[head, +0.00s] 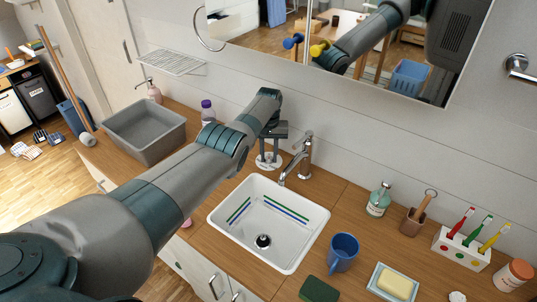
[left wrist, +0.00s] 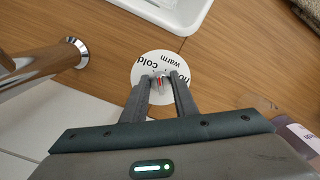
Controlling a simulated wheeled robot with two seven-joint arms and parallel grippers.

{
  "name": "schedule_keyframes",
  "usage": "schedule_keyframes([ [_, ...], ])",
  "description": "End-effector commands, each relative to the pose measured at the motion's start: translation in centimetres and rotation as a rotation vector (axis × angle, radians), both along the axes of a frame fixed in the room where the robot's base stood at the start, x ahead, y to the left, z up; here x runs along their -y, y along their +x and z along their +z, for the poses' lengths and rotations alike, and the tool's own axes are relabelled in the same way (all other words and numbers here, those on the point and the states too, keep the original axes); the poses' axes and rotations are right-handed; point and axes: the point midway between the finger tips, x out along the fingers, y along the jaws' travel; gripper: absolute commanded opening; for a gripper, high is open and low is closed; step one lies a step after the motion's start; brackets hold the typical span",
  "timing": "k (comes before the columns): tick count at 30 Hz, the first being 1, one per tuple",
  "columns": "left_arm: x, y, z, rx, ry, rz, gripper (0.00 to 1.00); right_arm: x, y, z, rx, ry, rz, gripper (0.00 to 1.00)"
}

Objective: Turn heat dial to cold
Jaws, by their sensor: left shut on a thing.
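The heat dial is a white round plate (left wrist: 150,62) with a small silver knob (left wrist: 160,84) that has a red mark. In the left wrist view I read "cold", "warm" and part of a third word on the plate. My left gripper (left wrist: 161,88) points down over the dial, with its fingers shut on the knob from both sides. In the head view the plate (head: 262,166) lies on the counter behind the sink, and my left gripper (head: 270,152) reaches down to it. The fingers hide part of the plate. Where the knob points is hard to tell. My right gripper is not seen.
A chrome faucet (head: 305,156) stands close beside the dial, right of my gripper. The white sink (head: 228,224) is in front. A purple-capped bottle (head: 207,110) and a grey basin (head: 143,128) stand to the left. A mirror (head: 448,62) hangs above the counter.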

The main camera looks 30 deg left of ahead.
Motion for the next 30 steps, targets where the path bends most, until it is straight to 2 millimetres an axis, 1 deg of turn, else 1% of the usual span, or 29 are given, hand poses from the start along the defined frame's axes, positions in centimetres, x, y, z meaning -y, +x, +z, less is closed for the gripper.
schedule_keyframes([
  [6, 0.11, 0.13, 0.09, 0.002, -0.001, 0.200, 0.04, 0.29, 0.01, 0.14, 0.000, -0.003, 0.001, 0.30],
  [15, 0.21, 0.22, 0.06, 0.003, -0.001, 0.401, 0.04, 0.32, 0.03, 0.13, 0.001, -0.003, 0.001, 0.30],
  [21, 0.20, 0.25, 0.08, 0.002, 0.000, 0.463, 0.04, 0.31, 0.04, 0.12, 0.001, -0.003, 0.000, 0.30],
  [30, 0.20, 0.26, 0.09, 0.002, 0.000, 0.480, 0.04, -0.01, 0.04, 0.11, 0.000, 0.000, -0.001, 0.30],
])
